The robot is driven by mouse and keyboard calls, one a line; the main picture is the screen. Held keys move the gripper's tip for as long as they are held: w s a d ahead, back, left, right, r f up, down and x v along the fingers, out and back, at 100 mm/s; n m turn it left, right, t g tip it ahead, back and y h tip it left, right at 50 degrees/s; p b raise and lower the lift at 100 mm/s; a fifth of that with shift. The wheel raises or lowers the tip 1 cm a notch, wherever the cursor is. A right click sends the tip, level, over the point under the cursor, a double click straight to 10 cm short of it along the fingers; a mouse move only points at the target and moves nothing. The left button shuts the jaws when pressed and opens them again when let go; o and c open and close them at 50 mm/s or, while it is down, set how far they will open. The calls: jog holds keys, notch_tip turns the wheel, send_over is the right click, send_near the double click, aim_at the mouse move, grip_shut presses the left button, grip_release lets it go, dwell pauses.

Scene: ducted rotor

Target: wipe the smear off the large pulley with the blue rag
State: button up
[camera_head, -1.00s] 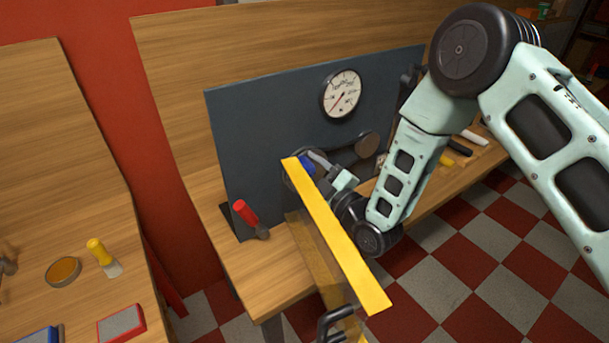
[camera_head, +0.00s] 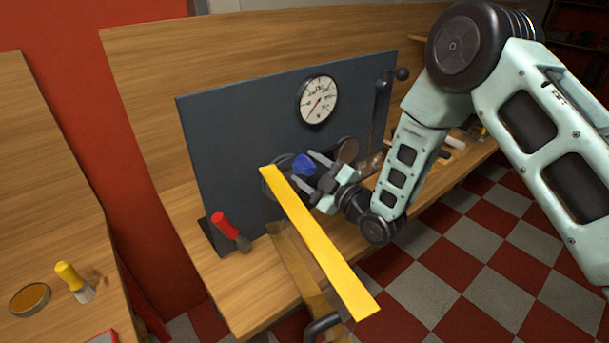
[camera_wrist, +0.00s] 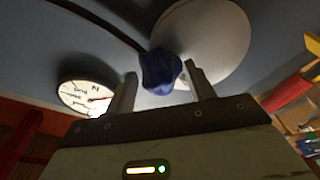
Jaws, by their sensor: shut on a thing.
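The blue rag (camera_head: 304,165) is a dark blue bunch held between the fingertips of my gripper (camera_head: 310,171), in front of the dark panel. In the wrist view the rag (camera_wrist: 161,72) sits between both fingers of my gripper (camera_wrist: 163,82). The large pulley (camera_head: 274,178) is partly hidden behind the yellow bar, the rag and the gripper. In the wrist view it seems to be the pale grey disc (camera_wrist: 222,38) behind the rag. I cannot tell whether the rag touches it. I cannot make out the smear in either view.
A yellow bar (camera_head: 325,250) slants across, in front of the panel (camera_head: 235,140). A gauge (camera_head: 317,100) and a smaller brown pulley (camera_head: 347,150) are on the panel. A red-handled tool (camera_head: 230,231) stands on the bench. A lever (camera_head: 382,100) is at the panel's right.

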jog(key=shift+b, duration=0.3)
jog(key=shift+s+a+b, duration=0.45)
jog(key=shift+s+a, duration=0.25)
jog(key=shift+a, duration=0.35)
jog(key=shift+s+a+b, duration=0.5)
jog(key=shift+s+a, duration=0.25)
jog(key=shift+a, duration=0.3)
jog(key=shift+s+a+b, duration=0.45)
jog(key=shift+s+a, duration=0.25)
jog(key=shift+a, duration=0.35)
jog(key=shift+d, duration=0.1)
jog(key=shift+s+a+r+b+v, duration=0.1)
jog(key=shift+b+v, duration=0.15)
jog(key=shift+v, duration=0.7)
jog(key=shift+s+a+r+b+v, duration=0.1)
jog(key=shift+b+v, duration=0.2)
jog(key=shift+v, duration=0.7)
jog(key=shift+s+r+b+v, duration=0.15)
jog(key=shift+b+v, duration=0.1)
jog(key=shift+v, duration=0.7)
jog(key=shift+w, duration=0.1)
jog(key=shift+b+v, duration=0.9)
jog(key=shift+v, duration=0.6)
